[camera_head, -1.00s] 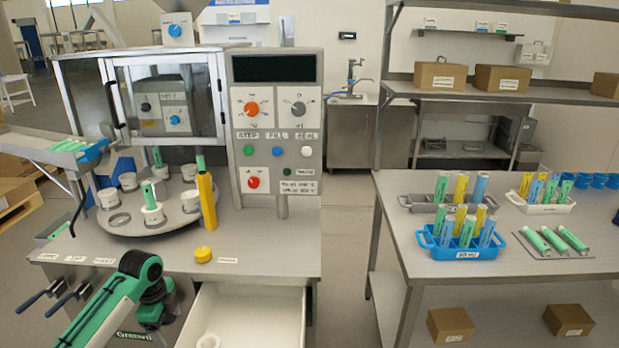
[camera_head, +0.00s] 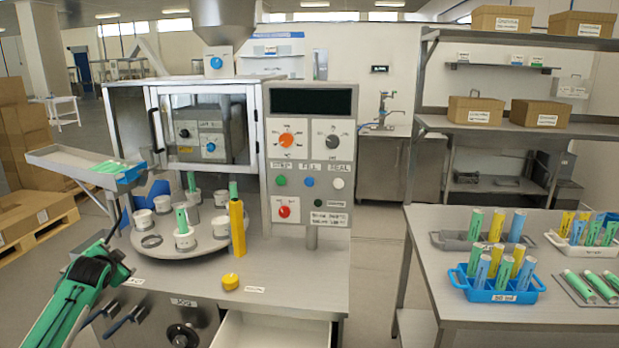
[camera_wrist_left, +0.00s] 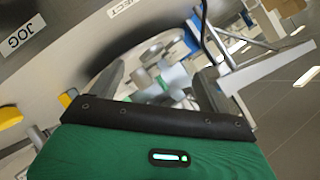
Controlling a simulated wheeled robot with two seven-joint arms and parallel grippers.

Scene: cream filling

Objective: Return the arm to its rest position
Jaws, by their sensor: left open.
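My left arm (camera_head: 75,290), green with black joints, comes in at the lower left of the head view, in front of the machine table. My right arm is in neither view.
The filling machine (camera_head: 310,150) stands behind the turntable (camera_head: 165,248). A yellow post (camera_head: 237,228) and a yellow knob (camera_head: 231,282) are near it. An open drawer (camera_head: 270,331) juts out in front. A blue crate (camera_head: 500,293) holds tubes on the right table.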

